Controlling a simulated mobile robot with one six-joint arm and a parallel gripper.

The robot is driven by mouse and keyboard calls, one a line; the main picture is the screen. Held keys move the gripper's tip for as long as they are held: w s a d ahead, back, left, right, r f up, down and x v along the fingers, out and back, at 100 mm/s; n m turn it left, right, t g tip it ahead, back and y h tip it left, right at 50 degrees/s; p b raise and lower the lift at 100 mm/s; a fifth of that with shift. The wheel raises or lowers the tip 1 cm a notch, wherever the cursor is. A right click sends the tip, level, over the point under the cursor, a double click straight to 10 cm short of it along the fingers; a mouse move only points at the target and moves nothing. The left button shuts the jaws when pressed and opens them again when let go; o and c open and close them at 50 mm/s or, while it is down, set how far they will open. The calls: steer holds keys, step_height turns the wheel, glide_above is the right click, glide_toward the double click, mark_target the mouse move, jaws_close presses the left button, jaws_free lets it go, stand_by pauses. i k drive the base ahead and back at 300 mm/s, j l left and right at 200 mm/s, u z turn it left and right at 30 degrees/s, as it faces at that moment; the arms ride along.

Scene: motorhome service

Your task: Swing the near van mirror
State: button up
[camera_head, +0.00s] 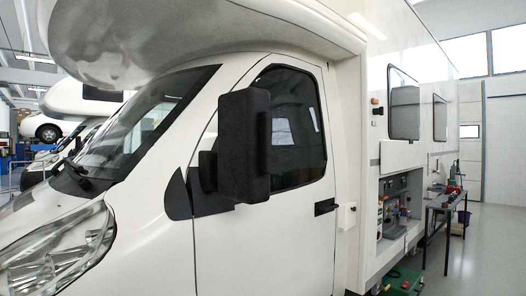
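The near van mirror (244,146) is a tall black housing on the side of the white motorhome's cab. It stands out from the door on a black arm (207,170) at the front lower corner of the side window. The housing covers part of the dark side window (296,125). I see the back or edge of the housing; its glass face does not show clearly. My gripper is not in view.
The white cab door (270,240) has a black handle (326,207). Behind it, an open service compartment (398,205) shows in the body side. A workbench (447,205) with tools stands at the right, and a green case (402,282) lies on the floor. Grey floor (490,250) is clear at the right.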

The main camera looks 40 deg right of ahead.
mark_target(242, 163)
steer(key=z, duration=1.45)
